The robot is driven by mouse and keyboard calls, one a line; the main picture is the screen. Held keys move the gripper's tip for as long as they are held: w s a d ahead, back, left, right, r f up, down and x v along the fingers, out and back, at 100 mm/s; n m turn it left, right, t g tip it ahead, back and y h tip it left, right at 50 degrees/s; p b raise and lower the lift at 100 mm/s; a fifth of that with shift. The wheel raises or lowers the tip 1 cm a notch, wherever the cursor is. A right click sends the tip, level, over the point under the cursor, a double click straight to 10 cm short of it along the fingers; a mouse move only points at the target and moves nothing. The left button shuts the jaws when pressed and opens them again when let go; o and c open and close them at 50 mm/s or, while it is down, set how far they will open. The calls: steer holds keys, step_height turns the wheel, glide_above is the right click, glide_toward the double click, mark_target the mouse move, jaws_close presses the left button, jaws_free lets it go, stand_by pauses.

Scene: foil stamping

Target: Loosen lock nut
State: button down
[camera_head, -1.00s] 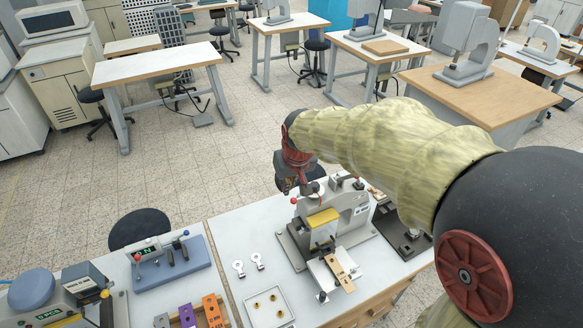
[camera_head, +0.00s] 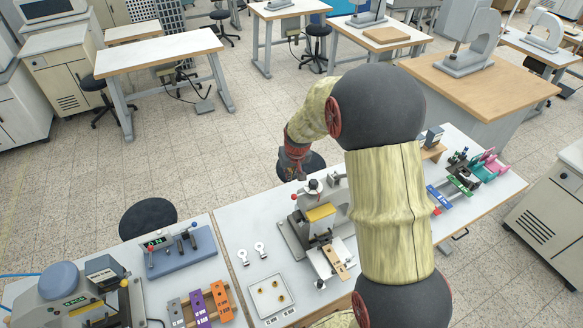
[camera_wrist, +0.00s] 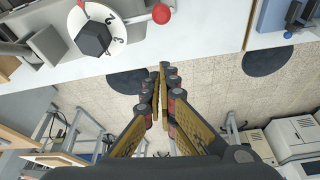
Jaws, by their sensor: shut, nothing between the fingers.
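The stamping press (camera_head: 335,203) stands on the white bench with a yellow block (camera_head: 321,212) on its front. In the wrist view, a white numbered dial (camera_wrist: 116,40) on top of it carries a dark faceted nut (camera_wrist: 93,38), which looks like the lock nut. A lever with a red ball (camera_wrist: 161,13) sticks out beside the dial. My gripper (camera_wrist: 160,75) is shut and empty, its tips over the floor past the bench edge in the picture, apart from the nut. In the head view my gripper (camera_head: 298,172) is just behind the press top.
Two white ring-ended pieces (camera_head: 260,249) and a tray with small brass parts (camera_head: 255,297) lie left of the press. A blue-based device (camera_head: 182,252) and coloured blocks (camera_head: 198,308) are further left. My arm hides part of the bench right of the press.

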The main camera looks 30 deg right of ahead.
mark_target(304, 193)
steer(key=s+f, duration=0.2)
steer(key=s+p, duration=0.1)
steer(key=shift+a+f, duration=0.25)
steer(key=shift+f, duration=0.15)
